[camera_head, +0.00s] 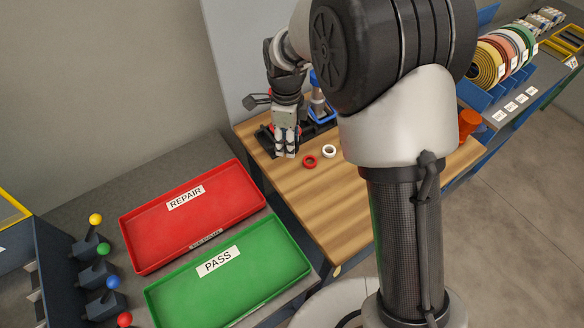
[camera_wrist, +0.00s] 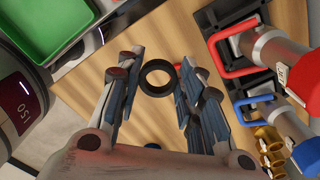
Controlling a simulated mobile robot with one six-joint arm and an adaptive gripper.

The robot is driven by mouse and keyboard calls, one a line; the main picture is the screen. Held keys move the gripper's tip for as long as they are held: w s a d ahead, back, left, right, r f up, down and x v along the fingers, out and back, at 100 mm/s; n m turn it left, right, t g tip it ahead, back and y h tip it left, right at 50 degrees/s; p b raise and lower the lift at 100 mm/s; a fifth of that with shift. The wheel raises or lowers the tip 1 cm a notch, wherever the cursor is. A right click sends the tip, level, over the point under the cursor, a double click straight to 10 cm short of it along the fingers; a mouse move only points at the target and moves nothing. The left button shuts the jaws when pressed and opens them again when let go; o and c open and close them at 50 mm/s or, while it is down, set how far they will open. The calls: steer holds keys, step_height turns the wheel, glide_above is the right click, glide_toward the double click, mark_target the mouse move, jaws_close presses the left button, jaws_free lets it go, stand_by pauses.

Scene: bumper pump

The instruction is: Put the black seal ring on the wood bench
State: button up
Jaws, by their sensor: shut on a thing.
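The black seal ring (camera_wrist: 144,78) is between my gripper's two fingers (camera_wrist: 158,70) in the wrist view, near their tips. My gripper is shut on it, with the ring's opening facing the camera. In the head view my gripper (camera_head: 286,152) points down over the back left part of the wood bench (camera_head: 320,205). The ring cannot be made out there. The bench top also shows behind the ring in the wrist view (camera_wrist: 150,35). I cannot tell how high the ring is above the bench.
A red ring (camera_head: 309,161) and a white ring (camera_head: 329,151) lie on the bench right of my gripper. A blue-handled fixture (camera_head: 319,108) stands behind. The red REPAIR tray (camera_head: 235,205) and green PASS tray (camera_head: 270,285) are at left. The bench front is clear.

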mark_target(288, 175)
step_height(288, 175, down, 13)
steer(key=b, duration=0.3)
steer(key=shift+r, duration=0.1)
steer(key=o, duration=0.8)
steer(key=shift+c, duration=0.2)
